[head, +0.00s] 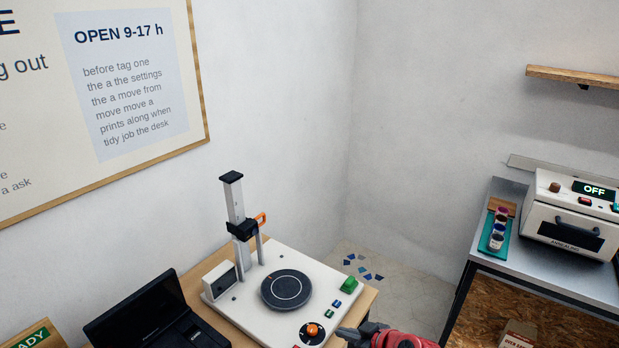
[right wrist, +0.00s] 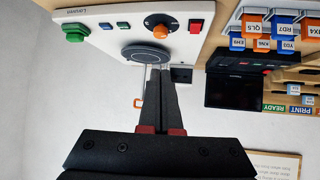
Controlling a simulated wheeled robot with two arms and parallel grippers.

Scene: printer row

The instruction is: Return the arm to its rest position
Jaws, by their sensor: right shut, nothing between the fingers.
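My right gripper (head: 352,332) shows at the bottom of the head view, beside the front right corner of a white machine (head: 235,310). Its dark fingers are in view, with a red part of my arm behind them. In the right wrist view the fingers of my right gripper (right wrist: 160,72) are together with nothing between them. They appear in front of the white machine (right wrist: 110,14), which shows upside down there; I cannot tell the exact gap. My left gripper is in neither view.
The machine has a round black plate (head: 287,289), an orange knob (head: 312,330) and an upright column (head: 236,205). A black open case (head: 150,312) stands left of it. An oven marked OFF (head: 572,215) stands on a metal bench at right.

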